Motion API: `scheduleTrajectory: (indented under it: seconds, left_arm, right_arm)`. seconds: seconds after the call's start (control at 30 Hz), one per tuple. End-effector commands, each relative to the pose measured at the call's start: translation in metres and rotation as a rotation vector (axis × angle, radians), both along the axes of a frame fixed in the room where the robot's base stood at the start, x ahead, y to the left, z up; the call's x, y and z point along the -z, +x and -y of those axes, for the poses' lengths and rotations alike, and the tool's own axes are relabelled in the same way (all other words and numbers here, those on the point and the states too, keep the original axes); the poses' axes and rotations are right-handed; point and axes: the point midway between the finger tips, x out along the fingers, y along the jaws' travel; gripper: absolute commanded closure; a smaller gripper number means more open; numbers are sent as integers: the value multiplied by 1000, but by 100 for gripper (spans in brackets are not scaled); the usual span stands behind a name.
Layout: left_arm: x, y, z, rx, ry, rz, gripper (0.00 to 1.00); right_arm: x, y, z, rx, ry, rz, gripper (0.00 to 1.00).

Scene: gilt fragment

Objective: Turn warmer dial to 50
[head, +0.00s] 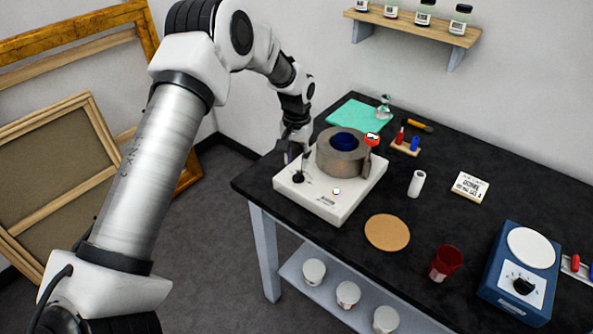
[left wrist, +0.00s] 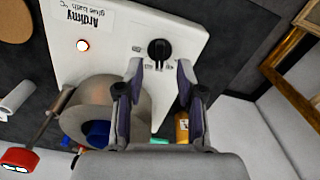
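The white warmer (head: 330,200), marked as a glue bath in °C, stands at the left end of the black table with a grey metal ring around a blue pot (head: 344,140). Its black dial (head: 297,178) is on the front left of its top. In the left wrist view the dial (left wrist: 159,49) lies just beyond and between my fingertips; I cannot tell whether they touch it. The dial's setting is too small to read. My left gripper (left wrist: 159,68) is open and empty; in the head view it is partly hidden by shadow. My right gripper is out of view.
A red-headed thermometer (head: 372,139) stands at the ring. A blue hotplate (head: 521,270) with its own dial is at the right. Frames lean at left.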

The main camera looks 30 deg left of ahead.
Motion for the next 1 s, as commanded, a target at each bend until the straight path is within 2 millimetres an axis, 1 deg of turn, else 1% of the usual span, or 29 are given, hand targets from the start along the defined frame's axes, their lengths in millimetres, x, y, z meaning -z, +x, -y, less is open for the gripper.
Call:
scheduleTrajectory:
  seconds: [0.03, 0.1, 0.2, 0.3, 0.4, 0.8, 0.87, 0.93, 0.97, 1.0]
  left_arm:
    - [-14, 1, 0, 0, 0, 3, 62]
    - [-30, 0, 0, -1, -1, 2, 62]
    - [-47, 0, 0, -1, 0, 0, 62]
    - [-56, 0, 0, -1, 0, -2, 62]
    - [-58, 0, 0, -1, -1, -3, 62]
    - [-58, 0, 0, -1, 0, -2, 62]
    - [-54, -1, 0, -1, 0, -8, 62]
    - [-36, -6, 2, 3, 3, -34, 62]
    - [-23, -9, 4, 9, 7, -55, 62]
    - [-2, -16, 9, 19, 13, -93, 62]
  right_arm:
    - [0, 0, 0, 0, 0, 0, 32]
    - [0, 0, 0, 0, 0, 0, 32]
    - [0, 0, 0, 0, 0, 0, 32]
    - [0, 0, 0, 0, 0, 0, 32]
    - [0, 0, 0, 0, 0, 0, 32]
    - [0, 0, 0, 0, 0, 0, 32]
    - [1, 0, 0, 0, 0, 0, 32]
    - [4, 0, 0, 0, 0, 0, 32]
    - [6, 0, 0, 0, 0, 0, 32]
    - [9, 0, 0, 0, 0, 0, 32]
